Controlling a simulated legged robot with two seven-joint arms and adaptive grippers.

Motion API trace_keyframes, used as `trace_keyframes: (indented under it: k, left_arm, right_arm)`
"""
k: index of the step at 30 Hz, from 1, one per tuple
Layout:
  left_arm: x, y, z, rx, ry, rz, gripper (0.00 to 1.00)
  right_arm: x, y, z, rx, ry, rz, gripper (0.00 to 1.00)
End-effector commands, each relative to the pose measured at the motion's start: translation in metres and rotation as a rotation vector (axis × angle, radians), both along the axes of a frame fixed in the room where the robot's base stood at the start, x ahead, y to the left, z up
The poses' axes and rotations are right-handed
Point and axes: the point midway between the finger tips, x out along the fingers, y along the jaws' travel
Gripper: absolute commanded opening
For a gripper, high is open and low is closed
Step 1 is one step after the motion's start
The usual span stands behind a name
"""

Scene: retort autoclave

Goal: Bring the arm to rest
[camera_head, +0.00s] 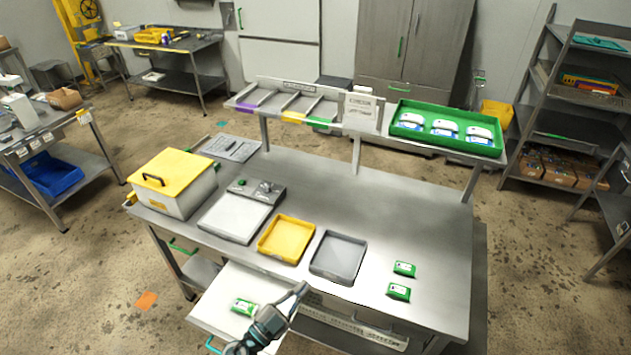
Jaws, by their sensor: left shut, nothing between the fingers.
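My left gripper (302,289) is shut and empty. It reaches up from the bottom of the view, at the front edge of the steel workbench (410,220), just in front of the yellow and grey trays. My left arm shows below it, over the right part of an open drawer (222,297). A green and white packet (243,306) lies in that drawer, left of the gripper and apart from it. My right gripper is not in view.
On the bench are a yellow-lidded box (175,180), a scale (235,215), a yellow tray (287,239), a grey tray (338,257) and two green packets (404,268). A raised shelf behind holds a green tray (445,128).

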Motion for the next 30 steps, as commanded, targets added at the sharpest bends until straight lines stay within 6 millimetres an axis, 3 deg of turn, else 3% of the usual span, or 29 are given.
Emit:
trace_keyframes:
  k: [2,5,7,10,15,18,24,30]
  left_arm:
    - [0.014,0.047,-0.004,-0.122,0.115,0.251,0.00]
    - [0.016,0.110,-0.044,-0.181,0.348,0.556,0.00]
    - [-0.001,0.146,-0.087,-0.169,0.558,0.722,0.00]
    - [-0.039,0.174,-0.141,-0.105,0.832,0.852,0.00]
    - [-0.107,0.186,-0.197,0.019,1.181,0.901,0.00]
    - [-0.144,0.185,-0.217,0.087,1.342,0.881,0.00]
    - [-0.215,0.177,-0.238,0.214,1.610,0.786,0.00]
    - [-0.205,0.175,-0.309,0.239,1.644,0.779,0.00]
  right_arm:
    - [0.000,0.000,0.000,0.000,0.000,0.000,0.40]
    - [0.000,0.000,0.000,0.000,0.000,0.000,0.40]
    - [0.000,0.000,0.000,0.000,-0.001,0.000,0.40]
    - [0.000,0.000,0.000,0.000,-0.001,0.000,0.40]
    - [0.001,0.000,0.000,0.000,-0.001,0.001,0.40]
    - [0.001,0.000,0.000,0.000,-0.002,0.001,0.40]
    - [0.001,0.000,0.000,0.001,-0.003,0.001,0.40]
    - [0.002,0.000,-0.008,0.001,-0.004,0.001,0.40]
